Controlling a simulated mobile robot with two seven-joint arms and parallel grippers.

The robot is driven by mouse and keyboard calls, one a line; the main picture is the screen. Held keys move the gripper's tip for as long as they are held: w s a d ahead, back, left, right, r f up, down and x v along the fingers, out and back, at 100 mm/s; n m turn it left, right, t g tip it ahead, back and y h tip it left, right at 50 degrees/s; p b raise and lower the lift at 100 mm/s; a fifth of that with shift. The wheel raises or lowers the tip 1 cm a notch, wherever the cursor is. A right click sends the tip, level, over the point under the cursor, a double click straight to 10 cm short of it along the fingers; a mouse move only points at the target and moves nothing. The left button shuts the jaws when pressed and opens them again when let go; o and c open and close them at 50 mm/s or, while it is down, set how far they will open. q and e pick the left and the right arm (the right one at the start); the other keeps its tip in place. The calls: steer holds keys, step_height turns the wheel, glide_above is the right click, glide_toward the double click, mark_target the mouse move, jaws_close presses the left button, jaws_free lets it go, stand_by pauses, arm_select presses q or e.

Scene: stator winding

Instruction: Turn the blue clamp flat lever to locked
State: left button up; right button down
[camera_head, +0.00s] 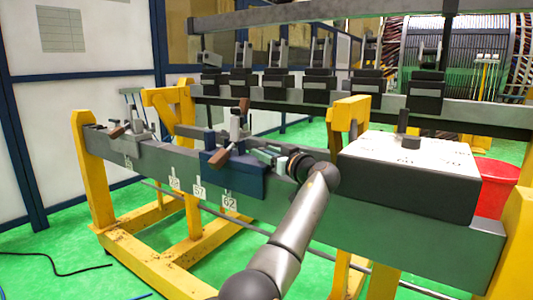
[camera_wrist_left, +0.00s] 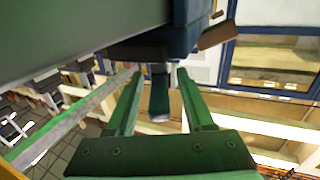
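The blue clamp (camera_head: 236,178) sits on the long grey beam. It has a brown-tipped flat lever (camera_head: 220,158) pointing to the front left and an upright brown-tipped handle (camera_head: 244,106). My left gripper (camera_head: 268,151) is at the clamp's right side. In the left wrist view, the left gripper (camera_wrist_left: 159,74) has its two fingers apart. A dark bar (camera_wrist_left: 159,98) shows between them, with gaps on both sides; I cannot tell its depth. The blue clamp (camera_wrist_left: 190,28) and a brown handle (camera_wrist_left: 219,35) show above the fingers. My right gripper is not in view.
A grey clamp (camera_head: 125,128) stands on the beam's left end. A large dark block with a white top (camera_head: 412,157) stands to the right, near a yellow post (camera_head: 348,115). A red bin (camera_head: 497,188) is at the right. Several black clamps line the rear beam (camera_head: 480,117).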

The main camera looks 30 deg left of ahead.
arm_select(q)
steer(key=p+v, duration=0.2)
steer(key=v, duration=1)
steer(key=shift+s+d, duration=0.15)
steer(key=shift+d, duration=0.05)
steer(key=shift+c, duration=0.3)
